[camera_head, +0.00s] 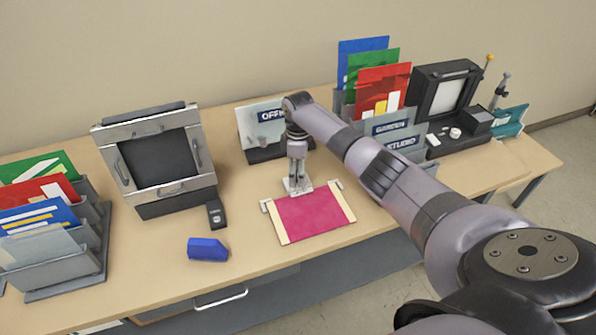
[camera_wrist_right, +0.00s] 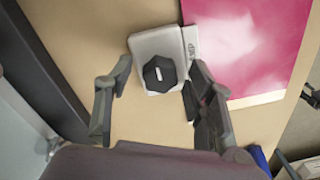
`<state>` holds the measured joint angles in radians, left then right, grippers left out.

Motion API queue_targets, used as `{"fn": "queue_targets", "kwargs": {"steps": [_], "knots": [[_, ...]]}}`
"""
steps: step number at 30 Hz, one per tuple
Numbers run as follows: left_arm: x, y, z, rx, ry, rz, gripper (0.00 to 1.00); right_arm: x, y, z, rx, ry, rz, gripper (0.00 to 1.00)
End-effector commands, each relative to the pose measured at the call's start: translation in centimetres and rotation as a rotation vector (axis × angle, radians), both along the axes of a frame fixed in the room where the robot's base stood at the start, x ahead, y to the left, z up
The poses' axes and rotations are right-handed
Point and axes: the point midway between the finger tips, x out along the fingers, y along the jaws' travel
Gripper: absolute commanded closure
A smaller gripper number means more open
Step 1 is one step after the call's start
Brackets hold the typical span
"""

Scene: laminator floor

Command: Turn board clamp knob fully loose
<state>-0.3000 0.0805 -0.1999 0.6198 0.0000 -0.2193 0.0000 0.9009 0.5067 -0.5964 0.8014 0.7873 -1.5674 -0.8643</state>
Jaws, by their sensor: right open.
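A magenta board (camera_head: 312,219) with pale side strips lies flat on the table, and its corner shows in the right wrist view (camera_wrist_right: 248,45). In that wrist view a grey clamp block (camera_wrist_right: 150,45) sits at the board's edge and carries a black faceted knob (camera_wrist_right: 158,74) with a white mark. My right gripper (camera_wrist_right: 160,84) points down at the clamp, open, one finger on each side of the knob. I cannot tell whether either finger touches it. In the head view my right gripper (camera_head: 297,186) hides the knob. My left gripper is out of view.
A blue block (camera_head: 207,249) and a small dark device (camera_head: 216,214) lie left of the board. A framed press (camera_head: 158,160) stands behind them. File racks (camera_head: 75,275) stand at the left. A sign holder (camera_head: 262,125) is behind my gripper. The table front is clear.

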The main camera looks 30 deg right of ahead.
Motion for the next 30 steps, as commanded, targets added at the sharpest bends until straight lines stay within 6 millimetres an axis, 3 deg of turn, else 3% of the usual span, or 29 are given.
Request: {"fn": "queue_targets", "kwargs": {"steps": [5,19,24,30], "knots": [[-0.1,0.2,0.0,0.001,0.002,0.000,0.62,0.1,0.0,1.2,0.000,-0.003,0.001,0.51],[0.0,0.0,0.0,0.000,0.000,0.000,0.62,0.4,-0.3,10.3,0.000,-0.003,-0.001,0.51],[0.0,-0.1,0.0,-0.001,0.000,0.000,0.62,0.4,-0.3,11.8,0.000,-0.001,-0.001,0.51],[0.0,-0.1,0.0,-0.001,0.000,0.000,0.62,0.4,-0.3,12.0,0.000,0.000,0.000,0.51]]}}
